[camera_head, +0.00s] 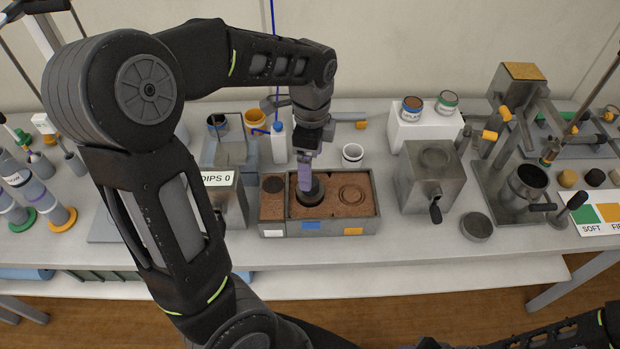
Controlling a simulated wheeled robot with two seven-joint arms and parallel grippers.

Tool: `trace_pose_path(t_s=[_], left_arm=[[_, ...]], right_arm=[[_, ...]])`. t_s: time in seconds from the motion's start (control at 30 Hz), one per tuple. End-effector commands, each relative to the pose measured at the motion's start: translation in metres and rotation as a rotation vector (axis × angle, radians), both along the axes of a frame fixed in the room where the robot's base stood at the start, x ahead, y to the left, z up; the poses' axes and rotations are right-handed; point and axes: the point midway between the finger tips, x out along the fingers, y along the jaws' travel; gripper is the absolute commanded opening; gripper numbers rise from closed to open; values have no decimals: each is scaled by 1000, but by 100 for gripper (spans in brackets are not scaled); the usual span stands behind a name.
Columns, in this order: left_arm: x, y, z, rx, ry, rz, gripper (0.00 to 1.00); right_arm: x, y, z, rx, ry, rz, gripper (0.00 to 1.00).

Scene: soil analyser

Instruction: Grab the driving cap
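A dark round piece that looks like the driving cap (312,197) stands in the left part of the brown soil in a grey tray (320,227) at the middle of the bench. My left gripper (305,184) points straight down over it, its fingertips at the top of the piece. The fingers are seen edge-on and hide part of the piece, so I cannot tell whether they grip it. My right arm shows only at the bottom right edge, and its gripper is out of view.
A grey metal box (428,176) stands right of the tray, with a round dark lid (477,226) beyond it. A white cup (352,154) stands behind the tray. A sign reading "DIPS 0" (217,178) is on its left. The bench front (400,250) is clear.

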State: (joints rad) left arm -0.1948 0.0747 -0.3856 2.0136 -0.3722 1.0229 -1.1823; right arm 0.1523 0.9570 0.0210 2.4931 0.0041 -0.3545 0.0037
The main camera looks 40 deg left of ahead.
Motion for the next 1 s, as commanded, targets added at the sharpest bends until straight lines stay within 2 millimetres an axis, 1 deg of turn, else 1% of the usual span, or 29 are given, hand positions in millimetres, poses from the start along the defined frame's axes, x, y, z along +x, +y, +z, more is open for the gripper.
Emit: trace_pose_path(t_s=[0.17, 0.43, 0.77, 0.87, 1.0], left_arm=[[0, 0, -2, 0, 1, 0, 85], [0, 0, -25, 0, 1, 0, 85], [0, 0, -28, 0, 1, 0, 85], [0, 1, -35, 0, 3, 1, 85], [1, 2, -56, 1, 7, 1, 85]], right_arm=[[0, 0, 0, 0, 0, -1, 36], [0, 0, 2, -1, 1, -1, 36], [0, 0, 3, -1, 1, -1, 36], [-1, 0, 6, -1, 1, -1, 36], [-1, -1, 12, -2, 4, -1, 36]])
